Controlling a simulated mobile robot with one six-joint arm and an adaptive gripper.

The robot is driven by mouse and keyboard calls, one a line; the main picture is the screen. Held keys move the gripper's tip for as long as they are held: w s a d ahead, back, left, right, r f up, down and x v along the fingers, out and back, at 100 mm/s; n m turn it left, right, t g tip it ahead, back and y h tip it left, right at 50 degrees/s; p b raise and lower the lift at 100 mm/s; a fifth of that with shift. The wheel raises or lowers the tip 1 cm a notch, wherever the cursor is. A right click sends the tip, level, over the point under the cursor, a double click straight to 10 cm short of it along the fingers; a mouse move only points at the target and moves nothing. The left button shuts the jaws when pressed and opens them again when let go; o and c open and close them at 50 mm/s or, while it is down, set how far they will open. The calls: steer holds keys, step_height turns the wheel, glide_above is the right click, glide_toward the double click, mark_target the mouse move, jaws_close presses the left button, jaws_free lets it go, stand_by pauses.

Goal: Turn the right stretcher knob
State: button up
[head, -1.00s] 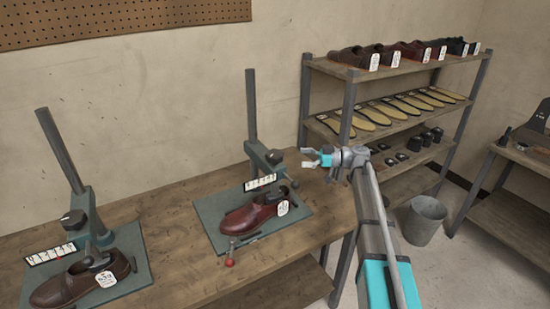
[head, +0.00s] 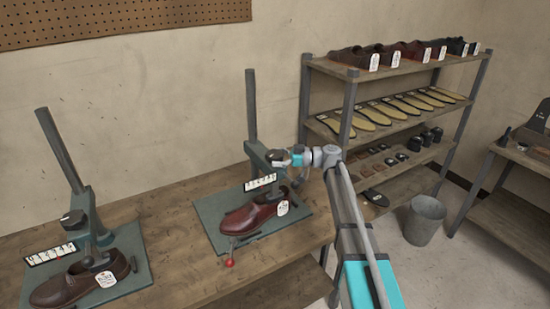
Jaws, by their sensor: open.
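The right stretcher (head: 252,110) is a dark green-grey post and clamp on a base plate, with a reddish-brown shoe (head: 245,217) on it. Its dark round knob (head: 274,155) sits on the clamp arm beside the post. My gripper (head: 281,158) reaches in from the right and is at the knob, its open fingers seeming to lie around it. The fingers are small and overlap the knob, so I cannot tell whether they touch it. A white scale plate (head: 260,182) with black marks stands just below.
A left stretcher (head: 62,150) with a brown shoe (head: 68,287) stands on the same wooden bench (head: 175,255). A red-tipped lever (head: 230,263) sticks out at the right stretcher's front. A shelf rack (head: 350,108) and a grey bucket (head: 425,220) stand to the right.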

steer(key=c, duration=0.9)
steer(key=shift+o, duration=0.2)
steer(key=shift+s+m+t, duration=0.2)
steer(key=shift+m+t, duration=1.2)
steer(key=shift+t, duration=0.8)
steer(key=shift+w+m+t+h, duration=0.15)
steer(key=shift+m+t+h, duration=0.55)
steer(key=shift+m+t, duration=0.7)
steer(key=shift+n+t, duration=0.3)
steer(key=o, duration=0.9)
steer(key=shift+c, duration=0.2)
steer(key=shift+d, duration=0.1)
